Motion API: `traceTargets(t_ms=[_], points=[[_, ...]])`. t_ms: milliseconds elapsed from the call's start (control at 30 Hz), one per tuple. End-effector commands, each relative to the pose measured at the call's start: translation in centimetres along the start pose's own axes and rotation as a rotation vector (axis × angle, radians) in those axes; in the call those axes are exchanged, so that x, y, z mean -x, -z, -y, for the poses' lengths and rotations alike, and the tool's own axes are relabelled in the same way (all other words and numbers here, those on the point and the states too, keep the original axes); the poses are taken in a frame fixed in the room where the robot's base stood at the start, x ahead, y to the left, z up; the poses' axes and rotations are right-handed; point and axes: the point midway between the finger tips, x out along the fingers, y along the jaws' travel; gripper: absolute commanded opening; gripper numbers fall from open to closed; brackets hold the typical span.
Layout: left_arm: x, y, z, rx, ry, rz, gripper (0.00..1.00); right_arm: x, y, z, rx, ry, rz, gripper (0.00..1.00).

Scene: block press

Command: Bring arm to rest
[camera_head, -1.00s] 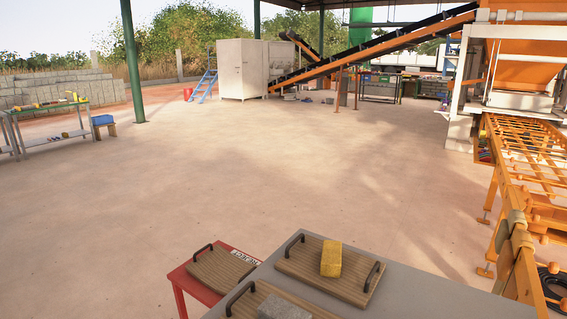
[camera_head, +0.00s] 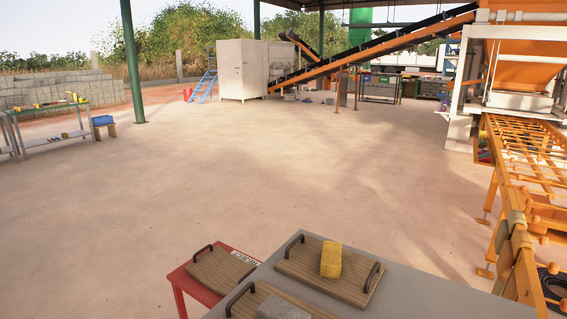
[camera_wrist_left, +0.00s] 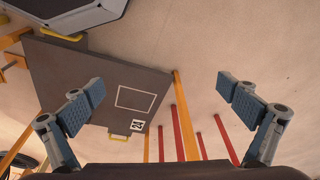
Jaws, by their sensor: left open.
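My left gripper (camera_wrist_left: 162,88) shows in the left wrist view with its two blue-padded fingers wide apart and nothing between them. Neither gripper nor arm shows in the head view, and my right gripper is in no view. In the head view a yellow block (camera_head: 331,259) stands on a wooden board (camera_head: 301,262) with two dark handles, on a grey table (camera_head: 408,284). A grey block (camera_head: 283,307) sits on a second board (camera_head: 247,303) at the bottom edge, partly cut off.
A red table (camera_head: 181,279) with a labelled sign and a wooden board (camera_head: 222,269) adjoins the grey one. An orange roller frame (camera_head: 516,235) runs along the right. The floor beyond is clear. The left wrist view shows a dark panel (camera_wrist_left: 92,85), red and orange posts and floor.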

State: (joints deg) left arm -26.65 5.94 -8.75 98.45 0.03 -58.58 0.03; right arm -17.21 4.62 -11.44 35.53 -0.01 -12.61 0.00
Motion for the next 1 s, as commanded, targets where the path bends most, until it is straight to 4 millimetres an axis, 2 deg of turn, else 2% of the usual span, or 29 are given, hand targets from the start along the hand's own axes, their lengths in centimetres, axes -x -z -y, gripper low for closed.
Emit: traceTargets(t_ms=[33, 100, 300, 433, 600, 733, 1000], points=[[-2.2, -1.5, -0.1, -0.002, -0.001, 0.018, 1.0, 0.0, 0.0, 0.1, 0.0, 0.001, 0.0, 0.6], [-4.8, -3.5, -0.2, -0.005, -0.003, 0.032, 1.0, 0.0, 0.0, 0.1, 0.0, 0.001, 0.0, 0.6], [-10.9, -10.2, -0.6, -0.015, -0.007, 0.071, 1.0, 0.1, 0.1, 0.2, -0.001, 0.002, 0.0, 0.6], [-13.6, -15.0, -0.7, -0.02, -0.009, 0.096, 1.0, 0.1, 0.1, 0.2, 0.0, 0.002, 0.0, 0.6], [-15.2, -20.3, -0.7, -0.027, -0.011, 0.119, 1.0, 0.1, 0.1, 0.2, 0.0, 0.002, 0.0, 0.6], [-15.6, -22.3, -0.7, -0.03, -0.012, 0.127, 1.0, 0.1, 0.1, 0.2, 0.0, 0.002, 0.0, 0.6], [-15.6, -22.3, -0.7, -0.03, -0.012, 0.127, 1.0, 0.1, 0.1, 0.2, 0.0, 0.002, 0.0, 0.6]])
